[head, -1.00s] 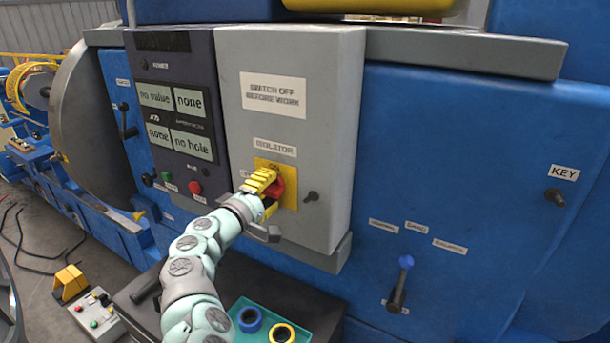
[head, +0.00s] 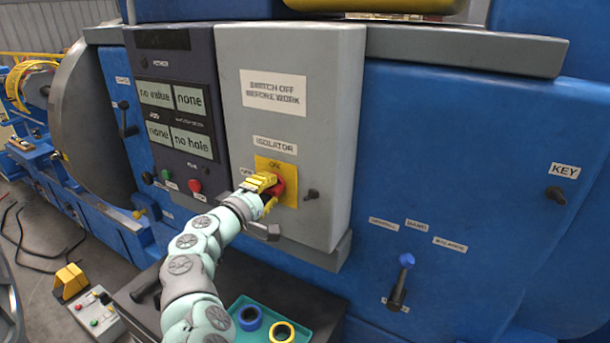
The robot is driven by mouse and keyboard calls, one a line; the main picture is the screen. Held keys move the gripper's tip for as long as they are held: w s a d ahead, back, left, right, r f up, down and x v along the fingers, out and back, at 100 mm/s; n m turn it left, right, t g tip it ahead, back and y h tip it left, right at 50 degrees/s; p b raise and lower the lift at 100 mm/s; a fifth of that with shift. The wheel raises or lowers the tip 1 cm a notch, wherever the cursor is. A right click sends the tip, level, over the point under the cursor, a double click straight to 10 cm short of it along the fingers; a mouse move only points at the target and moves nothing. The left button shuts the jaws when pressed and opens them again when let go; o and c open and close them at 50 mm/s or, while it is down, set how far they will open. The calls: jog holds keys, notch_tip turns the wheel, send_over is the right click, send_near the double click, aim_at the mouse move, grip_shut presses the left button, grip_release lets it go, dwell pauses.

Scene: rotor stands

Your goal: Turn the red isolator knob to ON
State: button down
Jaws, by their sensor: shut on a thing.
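The red isolator knob (head: 290,188) sits on a yellow plate (head: 275,167) on the grey isolator box (head: 320,120). The plate carries an ON mark above the knob. My gripper (head: 268,190), with yellow fingers, reaches in from the left and is shut on the knob. The fingers and wrist hide the knob's left part, so its exact pointing direction is hard to tell.
A dark panel (head: 170,60) with displays, and a red button (head: 195,186), is left of the box. A small dark latch (head: 311,194) is right of the knob. A blue-tipped lever (head: 406,262) and key switch (head: 555,195) are further right. A teal tray (head: 259,335) holds rings below.

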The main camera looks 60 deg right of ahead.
jog(key=shift+f, duration=0.15)
jog(key=shift+f+m+b, duration=0.2)
jog(key=shift+m+b, duration=0.4)
jog(key=shift+b, duration=0.65)
jog(key=m+b, duration=0.3)
jog(key=b, duration=0.3)
jog(key=shift+f, duration=0.15)
jog(key=m+b, duration=0.5)
jog(key=b, duration=0.3)
jog(key=shift+b, duration=0.3)
jog(key=m+b, duration=0.5)
jog(key=b, duration=0.8)
jog(key=shift+m, duration=0.3)
jog(key=m+b, duration=0.1)
jog(key=b, duration=0.1)
jog(key=m+b, duration=0.1)
jog(key=b, duration=0.2)
jog(key=shift+r+m+b, duration=0.2)
jog(key=shift+m+b, duration=0.1)
jog(key=shift+b, duration=0.05)
jog(key=shift+r+m+b, duration=0.2)
jog(key=shift+m+b, duration=0.1)
jog(key=shift+b, duration=0.25)
